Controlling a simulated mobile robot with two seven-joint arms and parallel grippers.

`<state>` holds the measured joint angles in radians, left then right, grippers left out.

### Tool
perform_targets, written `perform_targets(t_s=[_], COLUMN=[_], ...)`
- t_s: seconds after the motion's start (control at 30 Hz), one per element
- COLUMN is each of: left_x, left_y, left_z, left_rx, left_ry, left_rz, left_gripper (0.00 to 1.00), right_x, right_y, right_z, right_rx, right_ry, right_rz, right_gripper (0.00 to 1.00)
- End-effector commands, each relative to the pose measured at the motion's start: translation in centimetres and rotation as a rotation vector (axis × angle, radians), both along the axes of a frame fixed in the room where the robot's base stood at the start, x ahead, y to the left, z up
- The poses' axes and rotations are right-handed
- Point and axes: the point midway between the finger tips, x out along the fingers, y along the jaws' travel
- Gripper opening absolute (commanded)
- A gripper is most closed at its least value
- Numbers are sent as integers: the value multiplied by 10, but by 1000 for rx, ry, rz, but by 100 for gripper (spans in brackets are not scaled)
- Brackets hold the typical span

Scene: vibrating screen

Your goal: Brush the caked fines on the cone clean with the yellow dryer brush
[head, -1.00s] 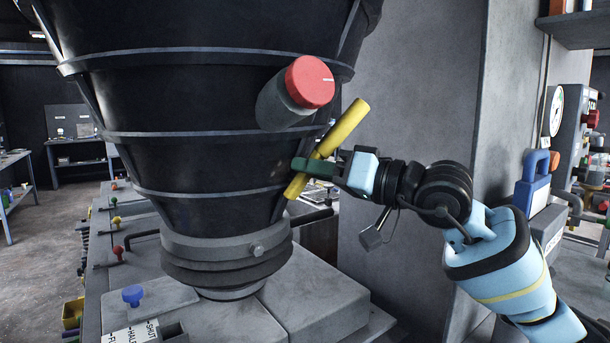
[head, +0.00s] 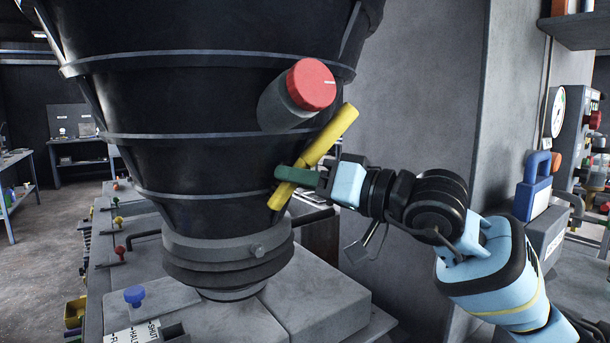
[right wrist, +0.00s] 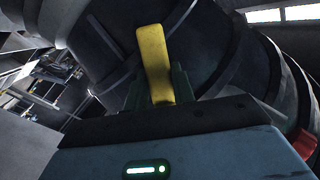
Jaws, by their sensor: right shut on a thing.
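The black cone (head: 190,90) with raised ring ribs fills the left and middle of the head view. My right gripper (head: 284,174), with green fingers, is shut on the yellow brush (head: 332,134) at the cone's lower right side. The brush is tilted, its upper end to the right and its lower end close against the cone wall; I cannot tell whether it touches. In the right wrist view the yellow brush (right wrist: 153,62) stands up between the fingers, with the dark cone behind. No caked fines can be made out. My left gripper is not in view.
A red-capped stub (head: 311,84) sticks out of the cone just above the brush. A grey collar (head: 225,250) joins the cone to the grey deck (head: 310,300) below. A blue knob (head: 134,296) stands on the deck. A grey wall (head: 425,100) rises behind my right arm.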

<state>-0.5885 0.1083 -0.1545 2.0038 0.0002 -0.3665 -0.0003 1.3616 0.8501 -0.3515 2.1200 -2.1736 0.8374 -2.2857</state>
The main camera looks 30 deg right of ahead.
Motion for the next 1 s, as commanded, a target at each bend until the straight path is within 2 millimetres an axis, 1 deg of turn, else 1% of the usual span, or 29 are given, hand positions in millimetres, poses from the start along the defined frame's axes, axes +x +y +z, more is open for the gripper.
perform_targets(t_s=[0.17, 0.53, 0.73, 1.0], left_x=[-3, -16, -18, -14], left_y=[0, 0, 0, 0], left_z=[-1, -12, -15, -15], left_rx=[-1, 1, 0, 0], left_ry=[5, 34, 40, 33], left_rz=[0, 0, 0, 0], left_gripper=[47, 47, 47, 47], right_x=[1, 16, 22, 23], right_y=[-2, -25, -36, -38], right_z=[-1, -7, -9, -8], right_rx=[0, 0, 0, 0], right_ry=[0, 1, 1, -2], right_rz=[-1, -2, -2, -2], right_gripper=[0, 0, 0, 0])
